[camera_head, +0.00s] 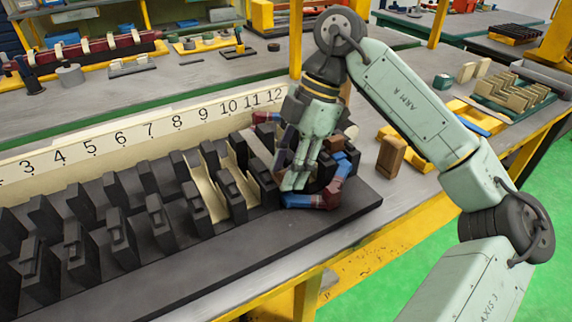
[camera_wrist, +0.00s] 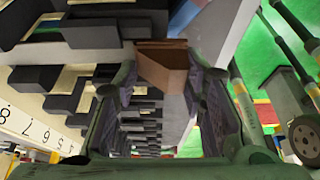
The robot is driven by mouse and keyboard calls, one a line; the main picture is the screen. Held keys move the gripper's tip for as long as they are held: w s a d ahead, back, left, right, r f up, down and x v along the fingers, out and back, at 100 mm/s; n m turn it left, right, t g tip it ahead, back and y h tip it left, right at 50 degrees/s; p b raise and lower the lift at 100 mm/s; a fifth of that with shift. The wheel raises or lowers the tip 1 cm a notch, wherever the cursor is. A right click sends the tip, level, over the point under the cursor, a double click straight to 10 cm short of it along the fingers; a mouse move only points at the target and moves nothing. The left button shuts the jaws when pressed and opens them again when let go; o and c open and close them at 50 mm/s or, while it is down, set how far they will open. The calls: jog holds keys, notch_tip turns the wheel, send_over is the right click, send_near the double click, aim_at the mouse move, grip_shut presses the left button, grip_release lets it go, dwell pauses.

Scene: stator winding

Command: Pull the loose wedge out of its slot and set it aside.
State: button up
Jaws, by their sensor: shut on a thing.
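My gripper (camera_head: 293,183) points down at the right end of the dark slotted stator (camera_head: 180,270), near number 12. In the wrist view, its fingers (camera_wrist: 163,80) close on both sides of a brown block, which I take for the loose wedge (camera_wrist: 162,66). The wedge lies between the fingertips. In the head view the fingers and coil hide it, so I cannot tell how far it sits in a slot. A red and blue taped coil (camera_head: 318,198) surrounds the fingers and lies over the last slots. Cream liners (camera_head: 205,190) show in the slots to the left.
A brown wooden block (camera_head: 391,155) stands on the grey table right of the stator. A numbered strip (camera_head: 150,130) runs behind the stator. A green rack with tan pieces (camera_head: 515,95) and a blue item (camera_head: 480,123) lie farther right.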

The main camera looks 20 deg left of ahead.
jog(key=o, duration=1.2)
jog(key=shift+w, duration=0.1)
jog(key=v, duration=1.2)
jog(key=shift+a, duration=0.1)
